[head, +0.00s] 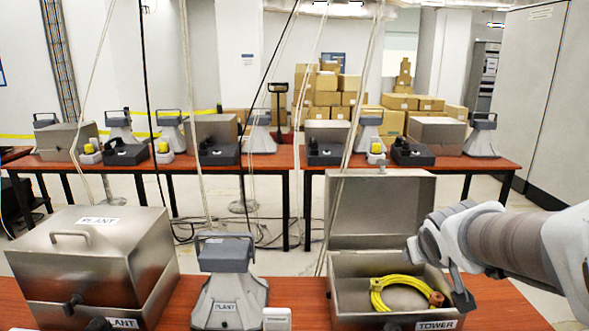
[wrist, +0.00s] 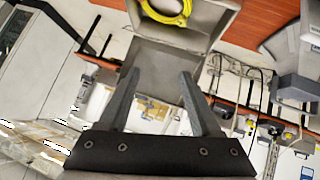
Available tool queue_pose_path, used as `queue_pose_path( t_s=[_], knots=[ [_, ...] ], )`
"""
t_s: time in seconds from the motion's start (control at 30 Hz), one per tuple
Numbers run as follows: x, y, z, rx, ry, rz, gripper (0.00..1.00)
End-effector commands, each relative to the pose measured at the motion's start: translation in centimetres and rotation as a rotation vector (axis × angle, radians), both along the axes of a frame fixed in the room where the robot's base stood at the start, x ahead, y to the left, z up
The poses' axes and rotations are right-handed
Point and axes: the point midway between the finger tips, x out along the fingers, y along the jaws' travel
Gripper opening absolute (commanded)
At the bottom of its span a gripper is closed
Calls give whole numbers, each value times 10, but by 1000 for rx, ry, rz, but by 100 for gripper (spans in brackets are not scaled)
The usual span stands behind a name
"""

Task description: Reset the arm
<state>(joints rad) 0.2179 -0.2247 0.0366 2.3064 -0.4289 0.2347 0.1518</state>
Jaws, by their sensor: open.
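My arm reaches in from the right in the head view. My gripper (head: 441,274) hangs over the right part of the open metal box labelled TOWER (head: 350,296). In the wrist view my gripper (wrist: 158,95) shows two separated fingers with nothing between them. A coiled yellow cable (head: 405,288) lies inside the TOWER box; it also shows in the wrist view (wrist: 168,10). The box's lid (head: 378,210) stands open at the back. Whether a finger touches the box rim is unclear.
A closed metal box labelled PLANT (head: 95,255) and a grey speaker-like unit labelled PLANT (head: 228,285) stand on the near table to the left. Far tables (head: 300,160) hold more boxes, speakers and black phones. Hanging cables (head: 190,110) cross the middle. Cardboard boxes (head: 330,95) are stacked behind.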

Motion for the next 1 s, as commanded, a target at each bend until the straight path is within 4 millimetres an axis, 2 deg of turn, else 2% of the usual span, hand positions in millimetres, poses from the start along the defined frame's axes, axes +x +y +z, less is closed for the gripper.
queue_pose_path(
  t_s=[0.07, 0.3, 0.5, 0.6, 0.7, 1.0],
  knots=[
    [-27, 17, 8, 27, 32, -8, 65],
    [-112, 61, 9, 143, 167, -12, 65],
    [-171, 87, 3, 236, 264, 9, 65],
    [-188, 95, 0, 264, 294, 20, 65],
    [-196, 99, -2, 278, 311, 28, 50],
    [-197, 100, -2, 280, 315, 29, 50]
  ],
)
